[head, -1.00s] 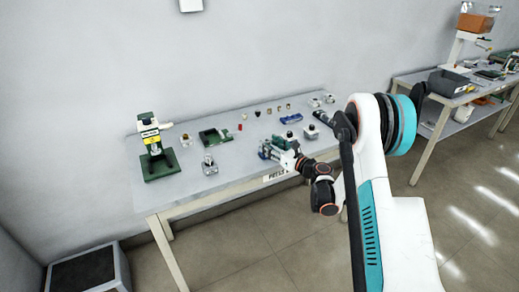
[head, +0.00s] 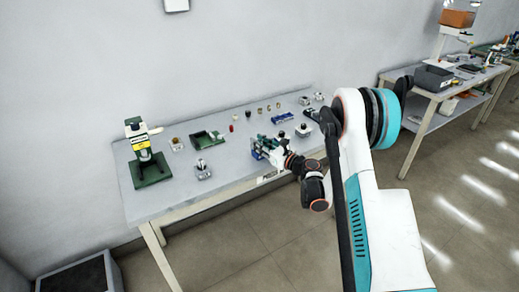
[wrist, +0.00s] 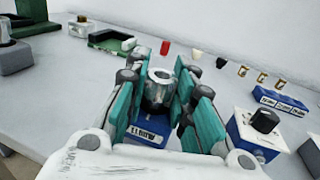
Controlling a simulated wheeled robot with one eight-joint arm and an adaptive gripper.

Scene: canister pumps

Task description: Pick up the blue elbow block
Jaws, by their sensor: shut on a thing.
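The blue elbow block (wrist: 147,134) shows low between my fingers in the wrist view. It has a blue face with an "ELBOW" label, and a shiny metal cylinder (wrist: 159,90) stands above it. My gripper (wrist: 163,100) has its teal finger pads on both sides of it and is shut on it. In the head view my gripper (head: 264,148) is at the front edge of the bench, with a bit of blue at its tip. My fingers hide the block's sides, and I cannot tell whether it touches the bench.
The bench (head: 235,172) holds a green press (head: 146,155) at the left and a green tray (head: 208,139). A white-and-blue block with a black knob (wrist: 262,128) stands close right of my fingers. A blue rack (wrist: 280,100) is behind it.

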